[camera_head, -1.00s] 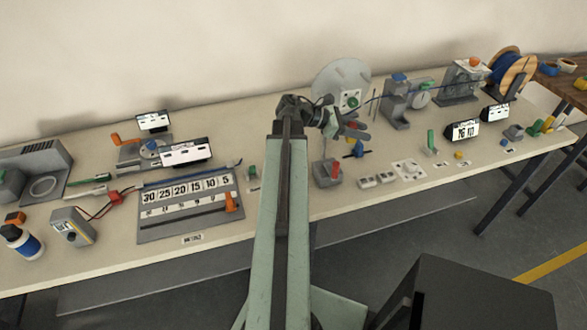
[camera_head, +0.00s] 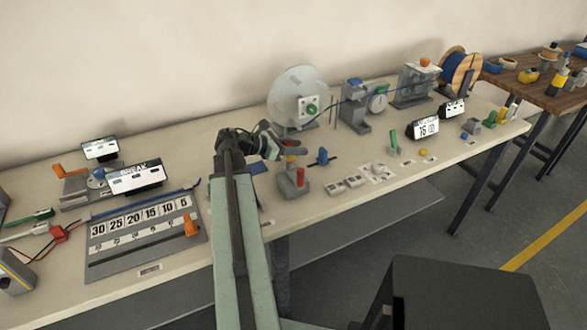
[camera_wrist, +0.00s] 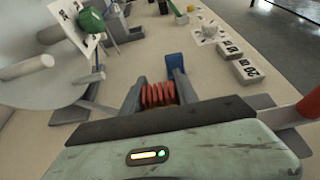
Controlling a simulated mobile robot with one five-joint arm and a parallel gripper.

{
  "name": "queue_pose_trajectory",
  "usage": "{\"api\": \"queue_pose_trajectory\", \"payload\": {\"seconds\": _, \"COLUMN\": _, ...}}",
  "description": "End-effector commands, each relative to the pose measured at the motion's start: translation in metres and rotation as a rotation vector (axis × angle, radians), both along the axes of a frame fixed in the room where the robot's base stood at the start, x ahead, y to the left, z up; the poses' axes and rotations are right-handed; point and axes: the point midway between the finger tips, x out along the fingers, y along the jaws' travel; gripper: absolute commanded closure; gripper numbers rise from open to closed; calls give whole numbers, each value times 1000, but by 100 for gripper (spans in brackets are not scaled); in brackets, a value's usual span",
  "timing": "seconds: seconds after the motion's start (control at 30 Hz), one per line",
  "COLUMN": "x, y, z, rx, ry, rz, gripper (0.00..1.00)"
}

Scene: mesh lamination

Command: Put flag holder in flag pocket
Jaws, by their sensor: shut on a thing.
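My gripper (camera_wrist: 156,92) is shut on a red ribbed piece (camera_wrist: 158,95), seen between the two grey fingers in the wrist view. I cannot tell for sure whether this is the flag holder. In the head view my gripper (camera_head: 287,147) is above the bench, behind a grey block with an upright red cylinder (camera_head: 300,177). That cylinder also shows at the right of the wrist view (camera_wrist: 311,102). A blue piece (camera_wrist: 174,62) lies just beyond the fingertips, apart from or touching them; I cannot tell. I cannot identify the flag pocket; my arm hides part of the bench.
A large pale disc (camera_head: 290,90) stands behind my gripper and fills the left of the wrist view. A dial stand (camera_head: 357,115) stands to its right. Small white blocks (camera_head: 345,187) lie at the front. A numbered board (camera_head: 142,240) lies left of my arm.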

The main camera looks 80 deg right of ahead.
Motion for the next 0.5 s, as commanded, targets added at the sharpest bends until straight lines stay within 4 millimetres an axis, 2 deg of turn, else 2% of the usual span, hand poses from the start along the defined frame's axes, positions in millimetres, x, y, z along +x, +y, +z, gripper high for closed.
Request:
{"api": "queue_pose_trajectory", "payload": {"seconds": 0.07, "x": 0, "y": 0, "z": -1, "rx": 0, "ry": 0, "rz": 0, "gripper": 100}}
{"api": "queue_pose_trajectory", "payload": {"seconds": 0.3, "x": -1, "y": 0, "z": -39, "rx": 0, "ry": 0, "rz": -1, "gripper": 100}}
{"api": "queue_pose_trajectory", "payload": {"seconds": 0.5, "x": -1, "y": 0, "z": -35, "rx": 0, "ry": 0, "rz": -1, "gripper": 100}}
